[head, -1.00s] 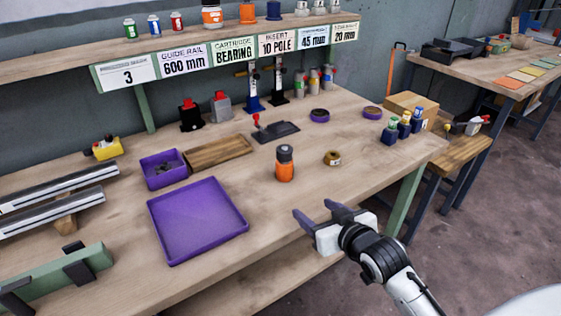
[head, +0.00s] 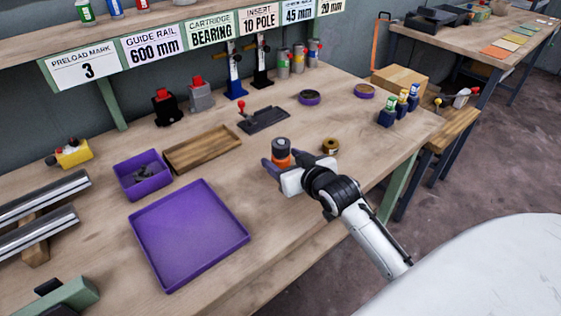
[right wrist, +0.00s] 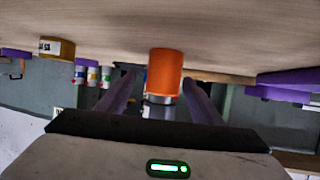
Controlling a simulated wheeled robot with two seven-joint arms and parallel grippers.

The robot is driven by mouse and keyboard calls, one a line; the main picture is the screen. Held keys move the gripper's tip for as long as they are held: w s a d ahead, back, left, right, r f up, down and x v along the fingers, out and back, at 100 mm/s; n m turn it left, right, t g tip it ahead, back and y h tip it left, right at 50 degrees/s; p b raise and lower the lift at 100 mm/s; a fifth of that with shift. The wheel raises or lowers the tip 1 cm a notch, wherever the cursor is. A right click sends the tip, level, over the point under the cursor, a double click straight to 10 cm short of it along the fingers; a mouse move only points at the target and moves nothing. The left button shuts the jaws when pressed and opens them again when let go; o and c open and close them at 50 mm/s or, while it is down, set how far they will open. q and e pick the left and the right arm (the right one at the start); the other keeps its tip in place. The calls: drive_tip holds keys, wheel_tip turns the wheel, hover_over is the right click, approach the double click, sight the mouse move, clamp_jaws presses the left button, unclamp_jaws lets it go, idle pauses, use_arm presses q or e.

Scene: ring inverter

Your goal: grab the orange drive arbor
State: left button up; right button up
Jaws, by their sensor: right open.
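The orange drive arbor (head: 281,150), orange below with a dark grey top, stands upright on the bench, its lower part partly hidden by my right gripper in the head view. My right gripper (head: 275,166) is open, with its two purple fingers reaching toward the arbor's sides. In the right wrist view the arbor (right wrist: 164,74) shows upside down between the two fingers (right wrist: 158,92), with a gap on each side. I cannot tell how deep between the fingers it stands. My left gripper is not in view.
A brass ring (head: 330,146) stands just right of the arbor. A purple tray (head: 180,284) lies to the left, with a small purple bin (head: 143,192) and a wooden tray (head: 230,143) behind it. A dark plate with a red knob (head: 263,121) lies behind the arbor.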

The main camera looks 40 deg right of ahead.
drive_tip(key=x, duration=0.4)
drive_tip(key=shift+w+a+f, duration=0.2)
drive_tip(key=shift+w+f, duration=0.1)
drive_tip(key=shift+f, duration=0.05)
drive_tip(key=c, duration=1.3)
drive_tip(key=shift+r, duration=0.25)
drive_tip(key=shift+c, duration=0.7)
